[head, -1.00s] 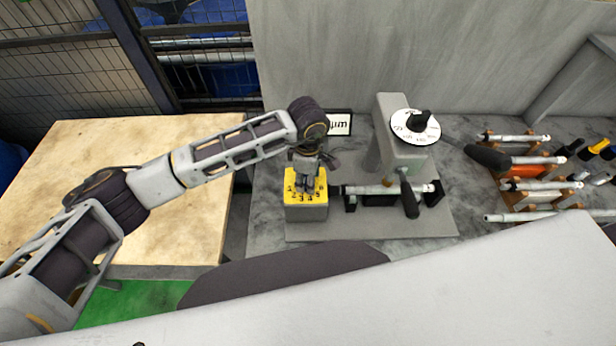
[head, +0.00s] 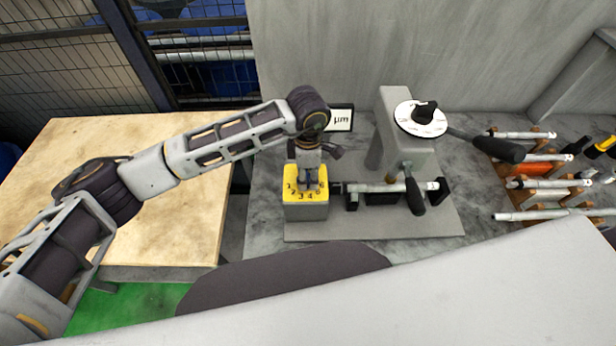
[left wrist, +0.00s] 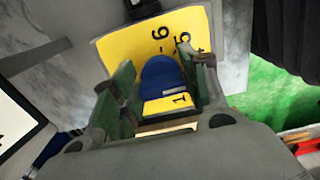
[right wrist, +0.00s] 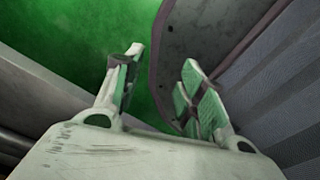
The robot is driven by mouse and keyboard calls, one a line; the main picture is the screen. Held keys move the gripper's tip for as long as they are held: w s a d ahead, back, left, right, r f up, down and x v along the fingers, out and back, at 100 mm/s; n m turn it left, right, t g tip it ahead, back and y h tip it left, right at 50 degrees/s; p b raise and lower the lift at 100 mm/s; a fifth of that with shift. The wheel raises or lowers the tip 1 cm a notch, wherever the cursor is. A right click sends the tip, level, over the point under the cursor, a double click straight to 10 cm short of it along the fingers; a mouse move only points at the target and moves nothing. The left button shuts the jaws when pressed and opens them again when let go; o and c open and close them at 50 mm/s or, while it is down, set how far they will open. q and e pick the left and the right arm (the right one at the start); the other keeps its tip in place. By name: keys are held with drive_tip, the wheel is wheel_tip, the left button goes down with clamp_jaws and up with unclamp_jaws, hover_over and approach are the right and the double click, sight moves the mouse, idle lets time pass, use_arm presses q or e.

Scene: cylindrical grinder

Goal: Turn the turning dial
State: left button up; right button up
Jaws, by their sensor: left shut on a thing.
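The turning dial's yellow numbered face (head: 309,197) sits on top of a small grey box (head: 306,212) at the left end of the grey base plate. My left gripper (head: 309,182) points down onto it. In the left wrist view, a blue knob (left wrist: 160,78) stands between the green-padded fingers of my left gripper (left wrist: 155,90), in front of the yellow face (left wrist: 120,48). The left gripper is shut on this knob. Part of the face and its numbers is hidden by the fingers. My right gripper (right wrist: 162,62) shows only in its wrist view, open and empty.
A µm display (head: 341,119) stands behind the box. To the right are a grey machine with a white round scale (head: 421,119), a clamped metal shaft (head: 380,188) and a black handle (head: 414,196). A rack with several shafts (head: 540,184) stands further right. A wooden table (head: 190,215) is at left.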

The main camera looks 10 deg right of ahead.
use_arm(q)
drive_tip(key=shift+w+n+b, duration=0.1)
drive_tip(key=shift+n+b, duration=1.15)
drive_tip(key=shift+n, duration=0.15)
use_arm(e)
drive_tip(key=f, duration=0.3)
drive_tip(key=shift+d+f, duration=0.1)
drive_tip(key=shift+d, duration=0.2)
use_arm(q)
drive_tip(key=o, duration=1)
drive_tip(key=shift+r, duration=0.1)
use_arm(e)
drive_tip(key=shift+w, duration=0.25)
use_arm(q)
drive_tip(key=shift+r, duration=0.85)
wheel_tip(320, 180, up, 10)
use_arm(e)
drive_tip(key=shift+s+d, duration=0.1)
drive_tip(key=shift+d, duration=0.05)
drive_tip(key=shift+s, duration=0.1)
